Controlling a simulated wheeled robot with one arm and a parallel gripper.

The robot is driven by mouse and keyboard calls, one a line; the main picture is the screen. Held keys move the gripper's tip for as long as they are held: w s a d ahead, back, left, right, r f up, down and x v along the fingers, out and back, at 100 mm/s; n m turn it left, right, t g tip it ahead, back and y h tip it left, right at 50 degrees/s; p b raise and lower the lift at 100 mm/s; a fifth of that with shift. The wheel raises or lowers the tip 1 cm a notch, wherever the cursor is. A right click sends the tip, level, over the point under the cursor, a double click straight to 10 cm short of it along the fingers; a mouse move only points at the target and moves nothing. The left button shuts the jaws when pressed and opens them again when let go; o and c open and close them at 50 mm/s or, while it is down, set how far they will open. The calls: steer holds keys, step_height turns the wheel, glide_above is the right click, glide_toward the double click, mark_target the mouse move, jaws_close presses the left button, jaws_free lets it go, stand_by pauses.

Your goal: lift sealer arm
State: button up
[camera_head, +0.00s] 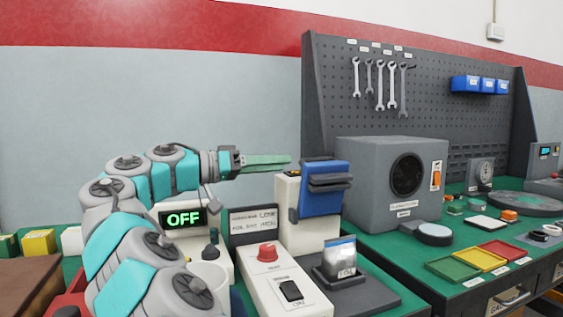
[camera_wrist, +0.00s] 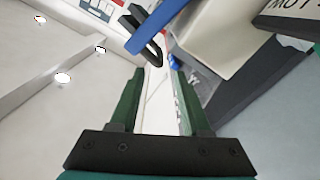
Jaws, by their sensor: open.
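The sealer (camera_head: 292,232) has a pale body, and its blue arm (camera_head: 320,203) with a black handle (camera_head: 329,182) is at the top. The blue arm (camera_wrist: 165,24) and the black handle (camera_wrist: 143,36) also show at the top of the wrist view. My gripper (camera_head: 288,160) points right, at about the height of the arm's top and just left of it in the picture. Its green fingers (camera_wrist: 157,72) are parted and empty in the wrist view, with the handle just beyond the tips. I cannot tell the exact gap.
A clear blue-topped pouch (camera_head: 339,262) stands in a dark holder before the sealer. A control box with a red button (camera_head: 267,252) is nearer. A display (camera_head: 183,218) reads OFF. A grey chamber (camera_head: 378,195) stands right. Wrenches (camera_head: 379,85) hang on the pegboard behind.

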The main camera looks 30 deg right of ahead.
steer(key=p+v, duration=0.2)
steer(key=v, duration=0.2)
steer(key=shift+w+a, duration=0.1)
steer(key=shift+a, duration=0.3)
stand_by(0.4)
